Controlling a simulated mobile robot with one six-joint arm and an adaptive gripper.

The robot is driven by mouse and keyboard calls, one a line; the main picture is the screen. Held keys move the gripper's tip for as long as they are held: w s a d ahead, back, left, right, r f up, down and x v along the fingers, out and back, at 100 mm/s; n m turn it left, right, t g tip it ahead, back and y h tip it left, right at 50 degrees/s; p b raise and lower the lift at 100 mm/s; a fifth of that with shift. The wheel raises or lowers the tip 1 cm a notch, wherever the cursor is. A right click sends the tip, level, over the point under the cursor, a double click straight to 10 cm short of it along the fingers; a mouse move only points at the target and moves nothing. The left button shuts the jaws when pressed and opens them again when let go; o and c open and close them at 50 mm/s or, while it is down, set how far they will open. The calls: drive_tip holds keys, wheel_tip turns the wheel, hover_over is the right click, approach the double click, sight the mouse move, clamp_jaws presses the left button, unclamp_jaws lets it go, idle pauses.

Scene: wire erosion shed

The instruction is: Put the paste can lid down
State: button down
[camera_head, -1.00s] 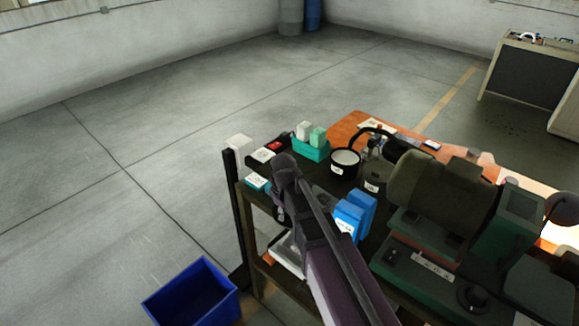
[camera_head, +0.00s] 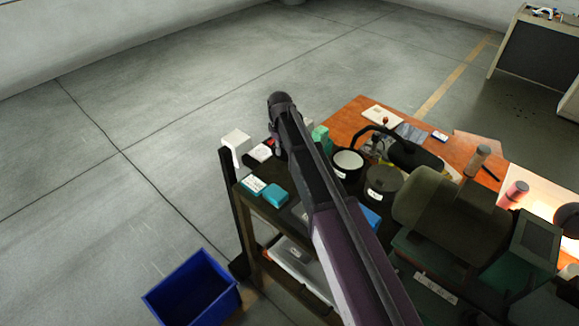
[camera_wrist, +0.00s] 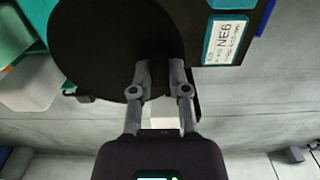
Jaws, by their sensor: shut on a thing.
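In the wrist view my gripper (camera_wrist: 160,75) is shut on the edge of a dark round disc, the paste can lid (camera_wrist: 110,40). In the head view my dark arm reaches across the cart, with its end over the cart's far left part; the fingers and the lid cannot be made out there. A dark can with an open white top (camera_head: 348,160) and a label stands on the cart, right of my arm. A dark, closed-looking labelled can (camera_head: 383,184) stands beside it.
A green machine (camera_head: 450,200) crowds the right. A blue bin (camera_head: 192,290) is on the floor. An orange-brown table (camera_head: 357,117) adjoins behind.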

drive_tip(key=b, duration=0.6)
hover_over(282, 176)
wheel_tip(282, 176, down, 6)
drive_tip(key=shift+f, duration=0.15)
idle(0.5)
drive_tip(key=shift+f+b, duration=1.9)
drive_tip(key=shift+b, duration=0.15)
drive_tip(key=shift+f, duration=0.1)
drive_tip(key=c, duration=0.6)
unclamp_jaws()
wheel_tip(282, 176, up, 12)
drive_tip(key=p, duration=1.2)
